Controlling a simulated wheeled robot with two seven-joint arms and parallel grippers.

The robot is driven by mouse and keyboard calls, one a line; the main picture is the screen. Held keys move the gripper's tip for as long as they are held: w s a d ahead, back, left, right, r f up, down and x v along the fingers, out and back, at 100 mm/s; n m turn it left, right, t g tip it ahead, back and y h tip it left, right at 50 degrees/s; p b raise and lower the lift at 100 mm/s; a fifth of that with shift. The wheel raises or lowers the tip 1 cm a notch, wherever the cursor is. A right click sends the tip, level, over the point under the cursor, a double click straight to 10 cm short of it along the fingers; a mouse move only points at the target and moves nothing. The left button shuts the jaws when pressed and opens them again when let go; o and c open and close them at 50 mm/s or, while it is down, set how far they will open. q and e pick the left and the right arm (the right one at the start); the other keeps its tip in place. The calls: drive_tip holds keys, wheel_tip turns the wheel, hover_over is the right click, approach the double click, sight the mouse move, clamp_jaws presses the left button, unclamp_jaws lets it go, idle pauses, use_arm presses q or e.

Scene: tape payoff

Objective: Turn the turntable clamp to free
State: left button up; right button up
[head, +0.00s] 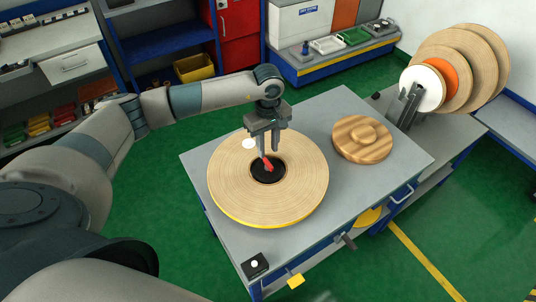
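The turntable clamp shows as a small red lever (268,164) over the black hub (268,174) in the middle of a large pale tape roll (229,190). The roll lies flat on the grey worktable, and a yellow edge shows at its front. My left gripper (268,153) points down over the hub with its fingertips at the red lever. A narrow gap shows between the fingers. I cannot tell whether they press on the lever or only stand around it. The fingers hide part of the lever. My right gripper is not in view.
A round wooden piece (362,139) lies right of the roll on the worktable (323,109). A black box with a white button (255,265) is at the front corner. Several upright discs (462,67) stand on a rack at the right. Shelves line the back.

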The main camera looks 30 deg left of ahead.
sight(268, 162)
use_arm(q)
drive_tip(key=shift+f+p, duration=0.8)
drive_tip(key=shift+f, duration=2.2)
drive_tip(key=shift+c, duration=0.7)
clamp_jaws()
